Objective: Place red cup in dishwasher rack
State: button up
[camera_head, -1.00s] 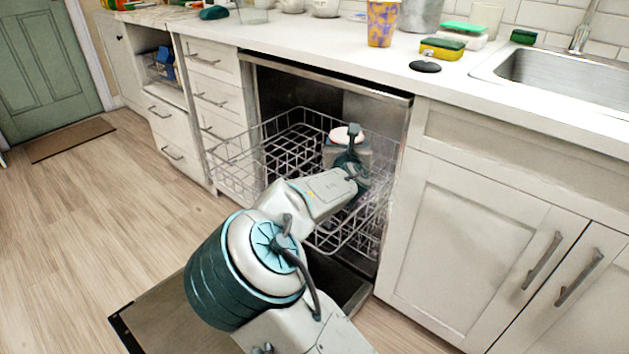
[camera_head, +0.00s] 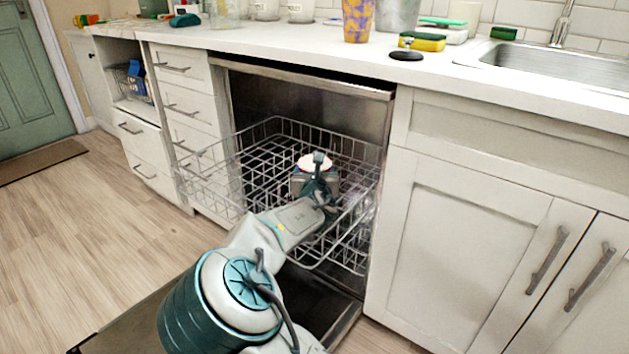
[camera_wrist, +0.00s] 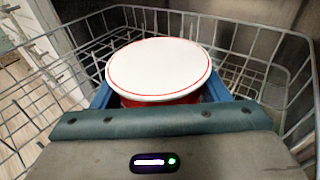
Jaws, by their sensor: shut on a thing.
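The red cup (camera_wrist: 165,98) shows in the wrist view as red sides under a white round face with a thin red rim line. My gripper (camera_wrist: 160,95) is shut on it, with blue finger parts on both sides of the cup. In the head view the white face of the cup (camera_head: 314,162) shows above my gripper (camera_head: 314,180), and my wrist hides most of it. The cup is over the pulled-out upper dishwasher rack (camera_head: 262,130), towards its right side. I cannot tell whether the cup touches the wires.
The rack's left and back parts look empty. The dishwasher door is folded down beneath my arm. A white cabinet (camera_head: 460,230) stands close on the right. The counter (camera_head: 330,45) above holds a patterned cup (camera_head: 357,20), sponges and a sink (camera_head: 550,68).

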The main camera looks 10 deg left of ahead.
jog(key=shift+f, duration=0.35)
jog(key=shift+f, duration=0.15)
jog(key=o, duration=1)
jog(key=shift+s+r, duration=0.1)
jog(key=shift+r, duration=0.1)
jog(key=p+v, duration=0.2)
jog(key=v, duration=0.4)
jog(key=shift+p, duration=0.4)
jog(key=shift+s+d, duration=0.25)
jog(key=shift+s, duration=0.4)
